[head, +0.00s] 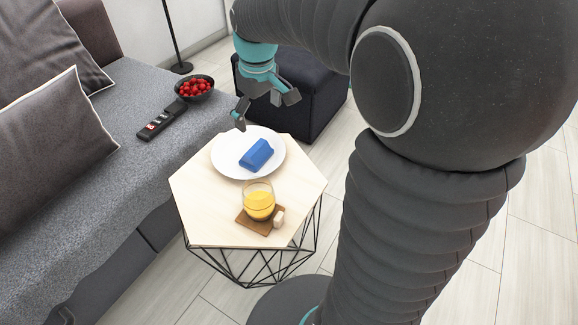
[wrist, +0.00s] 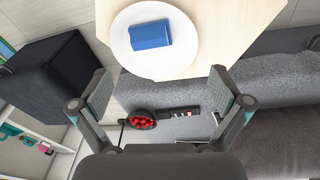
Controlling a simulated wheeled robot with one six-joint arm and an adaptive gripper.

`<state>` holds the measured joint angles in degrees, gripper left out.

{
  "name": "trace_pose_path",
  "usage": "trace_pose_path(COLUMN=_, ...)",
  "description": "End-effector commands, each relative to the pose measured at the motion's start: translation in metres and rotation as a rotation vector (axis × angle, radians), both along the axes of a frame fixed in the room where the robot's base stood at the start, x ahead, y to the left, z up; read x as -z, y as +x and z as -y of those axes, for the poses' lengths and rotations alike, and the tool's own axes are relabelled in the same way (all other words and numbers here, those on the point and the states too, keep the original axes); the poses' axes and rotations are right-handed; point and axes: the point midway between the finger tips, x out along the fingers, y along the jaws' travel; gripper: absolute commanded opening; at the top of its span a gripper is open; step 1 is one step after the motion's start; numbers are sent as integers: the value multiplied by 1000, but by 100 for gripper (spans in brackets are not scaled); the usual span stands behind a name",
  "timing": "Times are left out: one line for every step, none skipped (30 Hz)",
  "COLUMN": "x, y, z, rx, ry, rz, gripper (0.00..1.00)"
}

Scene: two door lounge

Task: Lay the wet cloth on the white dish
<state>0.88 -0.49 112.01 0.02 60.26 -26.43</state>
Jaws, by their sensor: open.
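A folded blue cloth (head: 256,154) lies on the white dish (head: 226,161) at the back of the hexagonal wooden table (head: 205,205). In the wrist view the blue cloth (wrist: 150,34) rests inside the rim of the white dish (wrist: 150,70). My gripper (head: 266,109) is open and empty, above and behind the dish. In the wrist view its two fingers (wrist: 160,92) stand wide apart, with the cloth beyond them and nothing between the pads. The cloth and gripper are apart.
A glass of orange juice (head: 259,203) stands on a brown coaster (head: 250,224) at the table's front, with a small pale cube (head: 278,219) beside it. A grey sofa (head: 90,190) with a remote (head: 160,121) and a bowl of red fruit (head: 195,88) is at left. A dark ottoman (head: 318,100) stands behind.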

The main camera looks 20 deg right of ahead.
Motion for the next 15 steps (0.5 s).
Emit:
trace_pose_path(x=-10, y=-18, z=-1, rx=29, ry=4, rz=30, gripper=100)
trace_pose_path(x=-13, y=-27, z=-1, rx=47, ry=7, rz=44, gripper=100)
trace_pose_path(x=-18, y=-39, z=-2, rx=73, ry=13, rz=65, gripper=100)
trace_pose_path(x=-21, y=-49, z=-2, rx=92, ry=17, rz=79, gripper=100)
trace_pose_path(x=-24, y=-58, z=-2, rx=110, ry=21, rz=94, gripper=100)
trace_pose_path(x=-26, y=-70, z=-3, rx=135, ry=27, rz=114, gripper=100)
trace_pose_path(x=-28, y=-79, z=-3, rx=154, ry=32, rz=130, gripper=100)
trace_pose_path(x=-29, y=-89, z=-4, rx=172, ry=37, rz=144, gripper=100)
trace_pose_path(x=-31, y=-101, z=-4, rx=196, ry=44, rz=164, gripper=100)
trace_pose_path(x=-31, y=-110, z=-4, rx=216, ry=51, rz=178, gripper=100)
trace_pose_path(x=-32, y=-119, z=-4, rx=233, ry=56, rz=194, gripper=100)
trace_pose_path(x=-32, y=-131, z=-5, rx=257, ry=66, rz=213, gripper=100)
trace_pose_path(x=-31, y=-139, z=-5, rx=275, ry=73, rz=227, gripper=100)
trace_pose_path(x=-30, y=-148, z=-5, rx=292, ry=80, rz=240, gripper=100)
trace_pose_path(x=-28, y=-158, z=-6, rx=314, ry=88, rz=259, gripper=100)
